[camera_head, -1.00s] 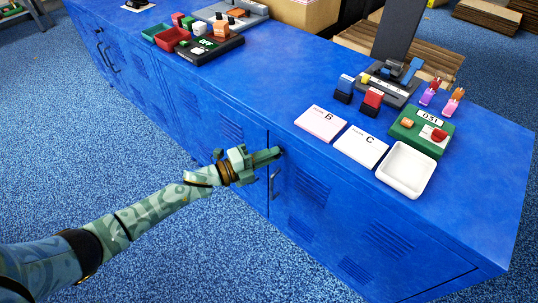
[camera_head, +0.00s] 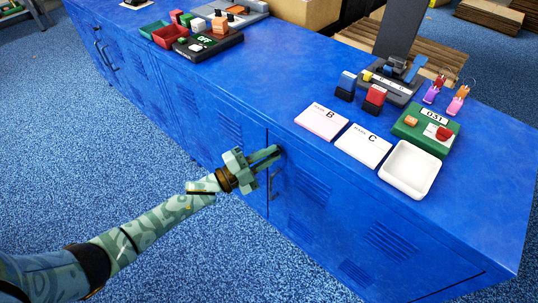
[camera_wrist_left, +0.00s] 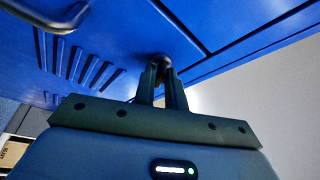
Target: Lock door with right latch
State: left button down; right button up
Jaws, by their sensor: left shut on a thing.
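The blue cabinet door (camera_head: 300,215) with vent slots appears closed in the head view. Its dark bar handle (camera_head: 273,182) is near the door's left edge, and a grey handle also shows in the left wrist view (camera_wrist_left: 48,22). A small dark latch knob (camera_wrist_left: 163,61) sits near the door's top edge. My left gripper (camera_head: 277,151) is at the top of the door, above the handle. Its fingers are shut on the knob in the left wrist view (camera_wrist_left: 162,72). The fingers mostly hide the knob in the head view. My right gripper is out of view.
The blue cabinet top (camera_head: 270,75) carries a white tray (camera_head: 409,169), cards B (camera_head: 322,121) and C (camera_head: 363,145), a green device (camera_head: 425,131), stamps and a red bin (camera_head: 168,37). The blue carpet (camera_head: 120,150) before the cabinet is clear.

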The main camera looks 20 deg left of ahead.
pick_arm(q)
jog(key=shift+s+d+f+n+t+y, duration=0.1)
jog(key=shift+n+t+y, duration=0.85)
jog(key=shift+n, duration=1.85)
jog(key=shift+d+f+n+t+y, duration=0.1)
jog(key=shift+n+t+y, duration=0.8)
jog(key=shift+n, duration=1.9)
jog(key=shift+s+d+f+n+t+y, duration=0.1)
jog(key=shift+n+t+y, duration=0.8)
jog(key=shift+n, duration=1.9)
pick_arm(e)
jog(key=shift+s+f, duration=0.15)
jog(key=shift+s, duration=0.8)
pick_arm(q)
jog(key=c, duration=1.5)
grip_release()
jog(key=shift+c, duration=0.2)
jog(key=shift+w, duration=0.1)
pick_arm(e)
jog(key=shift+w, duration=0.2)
pick_arm(q)
jog(key=shift+r, duration=0.1)
